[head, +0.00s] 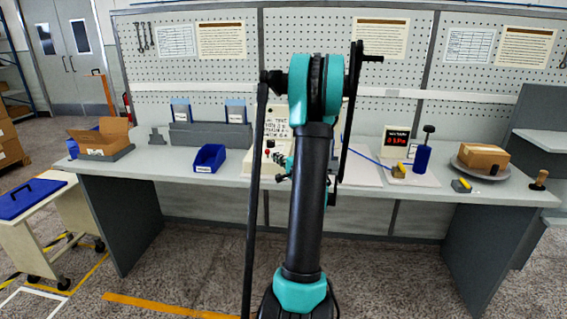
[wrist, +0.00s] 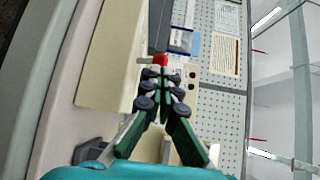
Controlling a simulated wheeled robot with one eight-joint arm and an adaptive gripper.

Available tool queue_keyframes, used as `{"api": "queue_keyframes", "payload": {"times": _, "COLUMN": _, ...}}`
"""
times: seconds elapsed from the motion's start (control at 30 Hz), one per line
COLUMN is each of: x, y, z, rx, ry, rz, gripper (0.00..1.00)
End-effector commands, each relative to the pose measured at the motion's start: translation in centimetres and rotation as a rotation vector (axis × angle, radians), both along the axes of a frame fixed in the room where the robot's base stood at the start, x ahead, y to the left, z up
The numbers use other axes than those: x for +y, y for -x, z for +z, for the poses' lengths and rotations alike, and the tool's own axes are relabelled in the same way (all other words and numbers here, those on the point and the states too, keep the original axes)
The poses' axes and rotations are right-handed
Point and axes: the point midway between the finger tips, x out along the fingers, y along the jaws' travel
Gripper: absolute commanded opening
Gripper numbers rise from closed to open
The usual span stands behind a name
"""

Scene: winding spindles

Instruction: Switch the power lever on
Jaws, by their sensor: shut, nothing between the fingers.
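The power lever shows in the wrist view as a red knob (wrist: 160,60) on a short pale shaft that points left. It sits just beyond my fingertips. My gripper (wrist: 160,77) is shut and empty, with its green and dark fingers close together. I cannot tell whether the fingertips touch the knob. In the head view, a pale machine box (head: 257,166) stands on the bench, partly hidden behind my arm, with a small red part (head: 267,152) on it. My gripper (head: 284,177) is in front of this box, mostly hidden by my arm.
Small round buttons (wrist: 191,80) sit on the panel right of the knob in the wrist view. A blue bin (head: 209,159) stands left of the box on the bench (head: 150,165). A gauge with a red display (head: 397,137) and a cardboard box (head: 482,157) stand to the right.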

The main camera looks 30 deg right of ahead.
Motion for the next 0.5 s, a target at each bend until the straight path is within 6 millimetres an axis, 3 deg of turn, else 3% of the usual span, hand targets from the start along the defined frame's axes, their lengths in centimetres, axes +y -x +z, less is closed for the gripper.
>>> {"api": "queue_keyframes", "payload": {"times": 0.2, "x": 0.3, "y": -2.2, "z": -0.1, "rx": 0.0, "ry": 0.0, "rz": 0.0, "gripper": 0.0}}
{"api": "queue_keyframes", "payload": {"times": 0.5, "x": 0.3, "y": -2.7, "z": -0.1, "rx": 0.0, "ry": 0.0, "rz": -0.001, "gripper": 0.0}}
